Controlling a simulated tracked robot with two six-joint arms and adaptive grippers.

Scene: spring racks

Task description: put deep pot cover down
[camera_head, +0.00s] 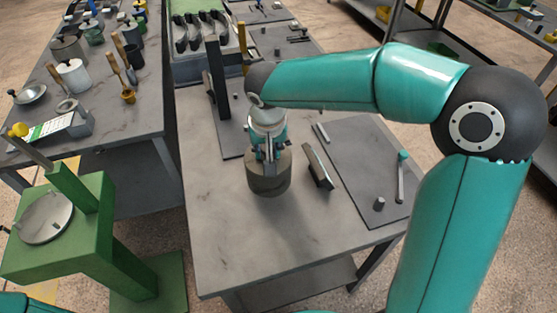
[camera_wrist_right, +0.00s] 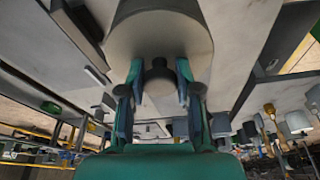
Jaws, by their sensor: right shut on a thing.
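My right gripper (camera_head: 267,150) points down over the grey worktable (camera_head: 225,235), near its middle. Its fingers are shut on the dark knob (camera_wrist_right: 160,76) of the deep pot cover. The cover is a grey, deep round piece; it shows below the gripper in the head view (camera_head: 268,178) and as a broad pale disc in the right wrist view (camera_wrist_right: 160,30). It looks upright and at or very near the tabletop; I cannot tell whether it touches. The gripper hides part of its top. My left gripper is not in view.
A dark tilted block (camera_head: 319,166) stands just right of the cover, beside a dark mat (camera_head: 350,165) with small tools. A tall dark upright (camera_head: 218,95) stands behind left. The table's front left is clear. A green stand (camera_head: 62,238) is left; a side table (camera_head: 105,165) holds several pots.

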